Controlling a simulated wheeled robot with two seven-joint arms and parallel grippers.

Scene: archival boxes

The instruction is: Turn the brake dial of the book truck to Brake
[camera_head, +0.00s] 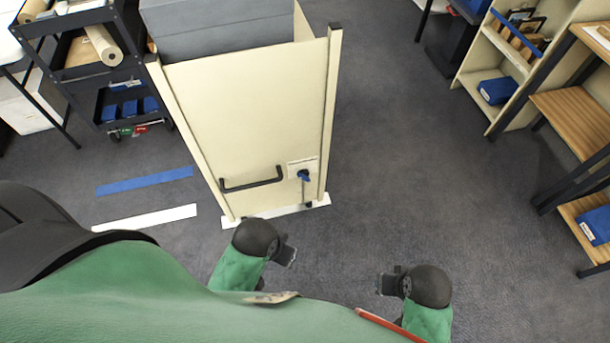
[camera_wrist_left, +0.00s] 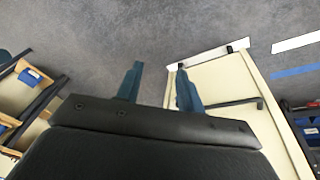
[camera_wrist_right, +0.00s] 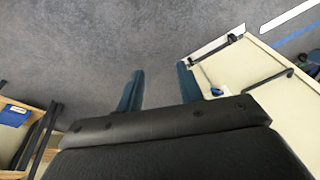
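The book truck (camera_head: 245,110) is a cream cabinet-like cart with a dark handle bar (camera_head: 252,182) low on its near panel. The brake dial (camera_head: 303,175) is a small blue knob below a white label on that panel, right of the handle; the label is too small to read. The dial also shows in the right wrist view (camera_wrist_right: 216,91). My left gripper (camera_head: 288,254) is just in front of the truck, open and empty, apart from the dial. Its fingers show in the left wrist view (camera_wrist_left: 158,84). My right gripper (camera_head: 384,285) is further right, open and empty over bare floor.
A white floor strip (camera_head: 262,217) runs under the truck's near edge. A blue strip (camera_head: 145,181) and a white strip (camera_head: 144,217) lie to the left. A black cart (camera_head: 95,75) stands at back left. Wooden shelves (camera_head: 570,118) stand at right. The floor between is clear.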

